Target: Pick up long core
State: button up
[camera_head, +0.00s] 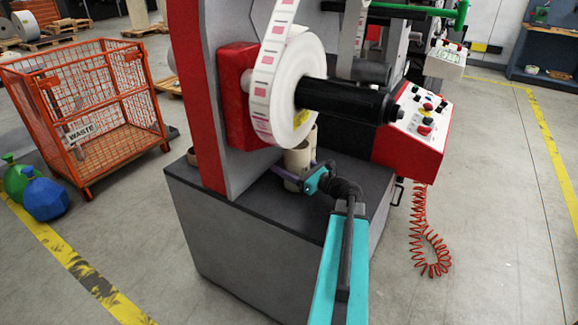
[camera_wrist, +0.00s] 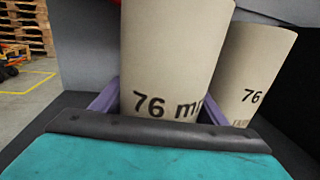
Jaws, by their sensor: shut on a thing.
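My gripper (camera_head: 292,177) is shut on a beige cardboard core (camera_head: 297,158), which stands upright on the machine's dark base top, below the label roll. In the wrist view this core (camera_wrist: 170,50), marked "76 mm", is between the purple fingers (camera_wrist: 158,106) and runs out of the top of the picture. A second beige core (camera_wrist: 255,70), marked "76", stands close to its right, and its top edge shows lower. Whether the held core is clear of the surface cannot be told.
The label roll (camera_head: 300,75) on its black shaft (camera_head: 345,98) hangs just above the cores. The red and grey machine panel (camera_head: 195,110) is to the left, the control box (camera_head: 420,125) to the right. An orange wire cage (camera_head: 110,75) stands further left.

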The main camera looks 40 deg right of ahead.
jog(key=shift+s+r, duration=0.15)
jog(key=shift+r, duration=0.15)
notch_tip(320, 180, up, 6)
jog(key=s+d, duration=0.2)
jog(key=s, duration=0.7)
jog(key=s+d, duration=0.2)
jog(key=s, duration=0.8)
jog(key=shift+d+p, duration=0.35)
